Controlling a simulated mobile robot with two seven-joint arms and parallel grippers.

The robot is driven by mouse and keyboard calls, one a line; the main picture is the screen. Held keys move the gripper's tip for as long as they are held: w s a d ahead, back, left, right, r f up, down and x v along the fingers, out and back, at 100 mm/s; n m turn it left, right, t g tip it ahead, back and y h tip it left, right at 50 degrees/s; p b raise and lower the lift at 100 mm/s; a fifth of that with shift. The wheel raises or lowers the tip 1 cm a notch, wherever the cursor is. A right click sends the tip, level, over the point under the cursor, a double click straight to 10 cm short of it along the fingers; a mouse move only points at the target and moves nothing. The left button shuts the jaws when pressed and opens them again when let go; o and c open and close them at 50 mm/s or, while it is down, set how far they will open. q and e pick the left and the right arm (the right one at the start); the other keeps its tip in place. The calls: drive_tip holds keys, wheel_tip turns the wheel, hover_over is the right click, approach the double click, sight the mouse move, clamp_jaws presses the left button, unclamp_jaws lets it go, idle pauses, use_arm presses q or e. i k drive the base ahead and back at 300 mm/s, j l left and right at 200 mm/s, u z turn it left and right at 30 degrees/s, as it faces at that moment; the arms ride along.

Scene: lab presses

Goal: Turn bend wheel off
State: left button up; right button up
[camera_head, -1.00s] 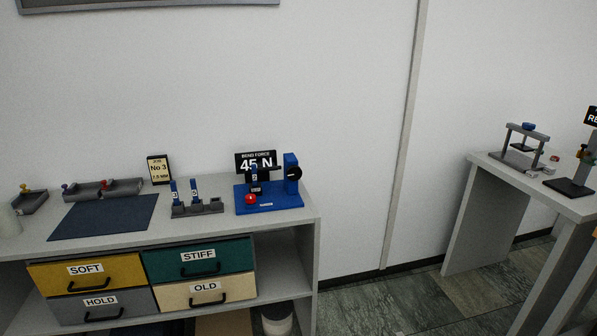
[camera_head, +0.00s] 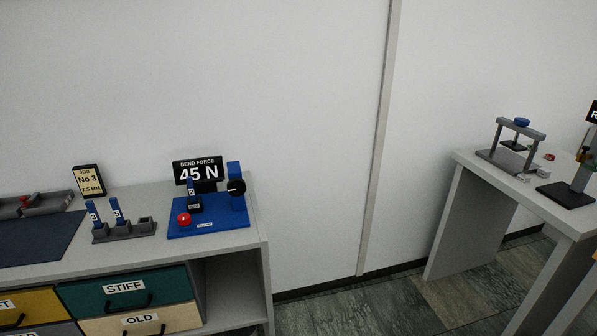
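The blue bend press (camera_head: 208,226) stands on the grey bench near its right end. Its wheel, a black round knob (camera_head: 236,187), sits on a blue upright at the press's right side and carries a small light mark. A red ball knob (camera_head: 184,219) is at the press's front left. Neither of my grippers is in view.
A grey rack (camera_head: 128,231) with blue pieces stands left of the press, by a "No 3" card (camera_head: 89,181). Labelled drawers (camera_head: 125,290) lie below the bench top. A second table (camera_head: 470,166) with a grey frame is at right, with open floor between.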

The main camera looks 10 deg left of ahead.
sight(236, 187)
drive_tip(key=i+l+z, duration=0.15)
drive_tip(key=i, duration=0.25)
drive_tip(key=i+l+z, duration=0.15)
drive_tip(key=i, duration=0.25)
drive_tip(key=i+l+z, duration=0.1)
drive_tip(key=i, duration=0.35)
drive_tip(key=i+u, duration=0.15)
drive_tip(key=u, duration=0.35)
drive_tip(key=i+l+u, duration=0.1)
drive_tip(key=u, duration=0.4)
drive_tip(key=i+l+u, duration=0.2)
drive_tip(key=u, duration=0.3)
drive_tip(key=i+l+u, duration=0.15)
drive_tip(key=u, duration=0.35)
drive_tip(key=l+u, duration=0.25)
drive_tip(key=u, duration=0.2)
drive_tip(key=i+l+u, duration=0.1)
drive_tip(key=l+u, duration=0.2)
drive_tip(key=u, duration=0.2)
